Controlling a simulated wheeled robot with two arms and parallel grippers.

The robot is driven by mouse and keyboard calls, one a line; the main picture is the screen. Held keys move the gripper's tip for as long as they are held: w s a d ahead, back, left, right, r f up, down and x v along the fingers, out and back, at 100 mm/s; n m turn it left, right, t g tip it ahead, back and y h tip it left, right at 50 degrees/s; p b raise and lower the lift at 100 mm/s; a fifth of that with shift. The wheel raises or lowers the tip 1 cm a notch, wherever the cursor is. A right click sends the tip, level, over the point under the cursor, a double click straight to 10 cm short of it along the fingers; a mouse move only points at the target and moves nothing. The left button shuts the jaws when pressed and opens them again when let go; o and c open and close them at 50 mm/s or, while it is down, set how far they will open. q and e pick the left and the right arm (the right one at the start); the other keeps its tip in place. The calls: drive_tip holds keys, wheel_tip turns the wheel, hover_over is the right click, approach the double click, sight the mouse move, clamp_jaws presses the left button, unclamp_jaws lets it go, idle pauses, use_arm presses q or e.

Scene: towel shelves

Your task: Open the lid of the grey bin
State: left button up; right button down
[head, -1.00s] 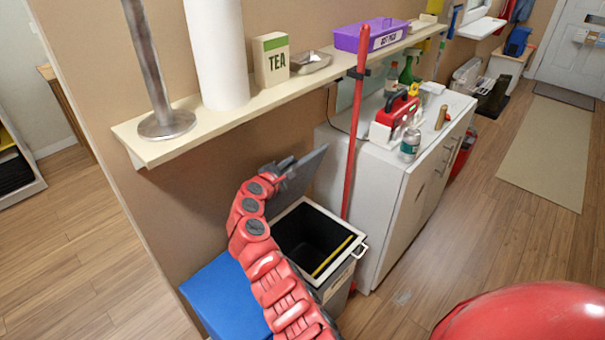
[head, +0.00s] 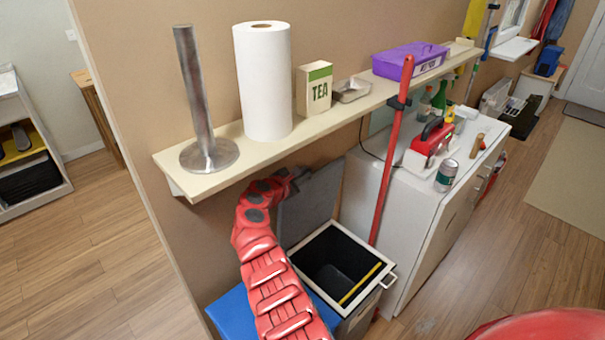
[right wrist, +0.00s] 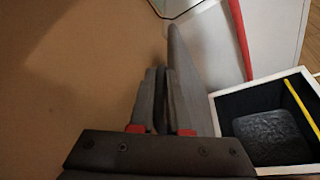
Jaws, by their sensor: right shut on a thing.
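The grey bin (head: 358,322) stands by the wall with its pale rim and dark inside showing. Its grey lid (head: 312,208) is raised, standing nearly upright at the wall side of the opening. My right gripper (head: 299,178) is at the upper left edge of the lid, below the shelf. In the right wrist view the fingers (right wrist: 163,98) are close together on a thin dark part beside the lid panel (right wrist: 192,65). The open bin (right wrist: 219,128) also shows there, at the right. My left gripper is out of view.
A shelf (head: 236,151) with a paper towel roll (head: 263,85), metal stand (head: 197,110) and tea box (head: 314,90) is just above my right gripper. A red pole (head: 392,150) and white cabinet (head: 415,212) stand right of the bin. A blue thing (head: 234,312) is left of it.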

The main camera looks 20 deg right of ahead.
drive_tip(key=c, duration=1.3)
unclamp_jaws()
drive_tip(key=shift+d+f, duration=0.15)
drive_tip(key=o, duration=0.4)
drive_tip(key=shift+w+d+f, duration=0.1)
drive_tip(key=shift+a, duration=0.2)
drive_tip(key=shift+s+a+r, duration=0.2)
drive_tip(key=shift+s, duration=0.05)
drive_tip(key=v, duration=1.6)
drive_tip(key=shift+s+a+r+b, duration=0.1)
drive_tip(key=shift+s+a+b, duration=0.1)
drive_tip(key=shift+b, duration=0.15)
